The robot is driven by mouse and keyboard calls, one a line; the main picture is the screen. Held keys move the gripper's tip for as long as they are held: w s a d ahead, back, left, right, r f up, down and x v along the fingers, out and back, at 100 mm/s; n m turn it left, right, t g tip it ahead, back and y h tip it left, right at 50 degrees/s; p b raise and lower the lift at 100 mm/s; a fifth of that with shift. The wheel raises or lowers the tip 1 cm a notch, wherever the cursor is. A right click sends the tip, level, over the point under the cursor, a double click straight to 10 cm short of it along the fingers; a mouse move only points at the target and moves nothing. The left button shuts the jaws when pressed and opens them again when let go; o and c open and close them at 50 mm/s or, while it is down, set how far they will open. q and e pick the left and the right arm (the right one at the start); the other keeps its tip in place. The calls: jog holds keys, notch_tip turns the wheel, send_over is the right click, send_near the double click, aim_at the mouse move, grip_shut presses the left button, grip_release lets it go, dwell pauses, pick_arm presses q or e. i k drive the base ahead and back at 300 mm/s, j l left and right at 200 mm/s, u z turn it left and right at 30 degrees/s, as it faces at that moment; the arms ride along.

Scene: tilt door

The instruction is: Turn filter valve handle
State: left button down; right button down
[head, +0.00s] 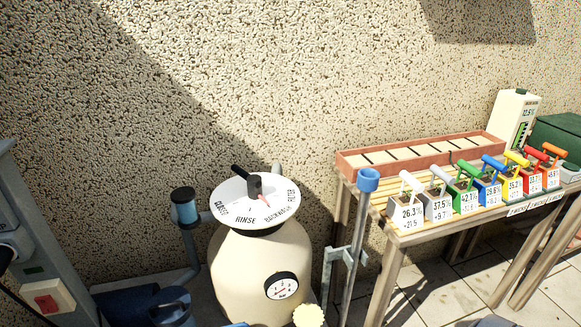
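The filter valve handle (250,182) is a black lever on top of a white round dial plate (231,212). Its grip points to the back left, and its red pointer tip (264,198) points to the front right, toward the BACKWASH lettering. CLOSED is lettered at the left and RINSE at the front; a label at the right is hard to read. The plate sits on a cream filter tank (236,262) with a round gauge (282,286) on its front. Neither of my grippers can be made out in the head view.
A wooden table (408,238) at the right holds several coloured scoops with number labels (467,200) and a long divided box (430,150). A blue-topped post (368,180) stands between tank and table. A pebbled wall (260,80) stands behind.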

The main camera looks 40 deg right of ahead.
aim_at(254, 182)
jog(key=z, duration=0.9)
